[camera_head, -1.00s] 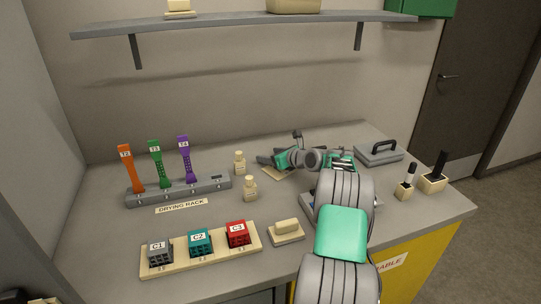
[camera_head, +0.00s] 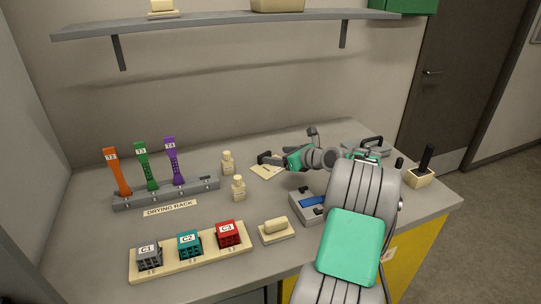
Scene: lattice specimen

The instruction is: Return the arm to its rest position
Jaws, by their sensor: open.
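My gripper (camera_head: 268,158) is at the end of my grey and green arm, over the back middle of the bench. Its dark fingers point left, over a pale card (camera_head: 267,168) lying on the bench. The fingers are small in this view, and I see nothing between them. My arm (camera_head: 350,245) rises from the lower right and crosses the right part of the bench, hiding some of what lies there.
A drying rack (camera_head: 167,193) holds orange, green and purple specimens. A tray (camera_head: 195,261) carries cubes C1, C2 and C3. Two small bottles (camera_head: 238,188) stand near my gripper. A grey device (camera_head: 307,204) sits beside my arm. A shelf (camera_head: 220,26) hangs above.

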